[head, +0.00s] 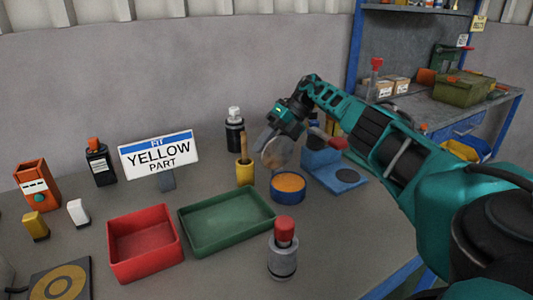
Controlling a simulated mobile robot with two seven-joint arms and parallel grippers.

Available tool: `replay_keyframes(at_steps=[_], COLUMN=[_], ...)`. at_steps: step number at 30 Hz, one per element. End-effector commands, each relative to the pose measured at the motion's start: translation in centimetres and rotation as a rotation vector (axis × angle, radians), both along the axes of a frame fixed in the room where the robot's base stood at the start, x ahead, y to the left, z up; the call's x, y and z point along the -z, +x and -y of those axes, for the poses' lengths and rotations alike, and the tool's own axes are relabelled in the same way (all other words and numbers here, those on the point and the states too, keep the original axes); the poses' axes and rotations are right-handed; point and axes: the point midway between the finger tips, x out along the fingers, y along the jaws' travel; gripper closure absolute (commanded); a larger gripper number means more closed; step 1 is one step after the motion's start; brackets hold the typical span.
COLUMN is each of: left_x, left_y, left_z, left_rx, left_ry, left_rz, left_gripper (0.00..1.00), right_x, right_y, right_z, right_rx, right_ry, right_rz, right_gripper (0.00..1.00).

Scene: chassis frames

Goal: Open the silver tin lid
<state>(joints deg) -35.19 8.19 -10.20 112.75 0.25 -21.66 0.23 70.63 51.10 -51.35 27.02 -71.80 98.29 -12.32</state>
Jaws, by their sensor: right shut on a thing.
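The silver lid (279,153) is a round grey disc, tipped nearly on edge in the air behind and above a round blue tin (287,198). The lid is apart from the tin, whose open top shows an orange inside. My right gripper (268,137) reaches in from the right and is shut on the lid near its upper left edge. The exact contact of its fingers is small and hard to see. My left gripper is not in view.
A yellow pot with a brown handle (245,172) stands close left of the tin. A blue fixture (345,178) is on its right, and a red-capped bottle (283,255) is in front. Green (190,240) and red (145,270) trays lie left. A "YELLOW PART" sign (160,155) stands behind them.

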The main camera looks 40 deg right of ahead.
Motion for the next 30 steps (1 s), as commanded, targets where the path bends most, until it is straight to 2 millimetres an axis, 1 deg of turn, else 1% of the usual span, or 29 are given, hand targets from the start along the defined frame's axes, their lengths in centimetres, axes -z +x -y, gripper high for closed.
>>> replay_keyframes(at_steps=[1, 4, 23, 24, 30], left_x=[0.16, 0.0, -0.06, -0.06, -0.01], left_y=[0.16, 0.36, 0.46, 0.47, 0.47], left_z=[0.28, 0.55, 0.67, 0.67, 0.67], left_rx=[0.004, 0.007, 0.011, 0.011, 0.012], left_ry=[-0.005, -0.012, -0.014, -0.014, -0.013], left_rz=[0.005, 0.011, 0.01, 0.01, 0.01], left_gripper=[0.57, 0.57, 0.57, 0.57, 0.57], right_x=[0.27, 0.26, 0.24, 0.25, 0.24], right_y=[0.12, 0.06, -0.11, -0.1, -0.13], right_z=[-0.04, -0.07, -0.08, -0.08, -0.08], right_rx=[0.004, 0.003, 0.001, 0.001, 0.0], right_ry=[0.003, 0.01, 0.014, 0.014, 0.014], right_rz=[-0.009, -0.03, -0.06, -0.06, -0.059], right_gripper=[1.0, 1.0, 1.0, 0.61, 0.44])
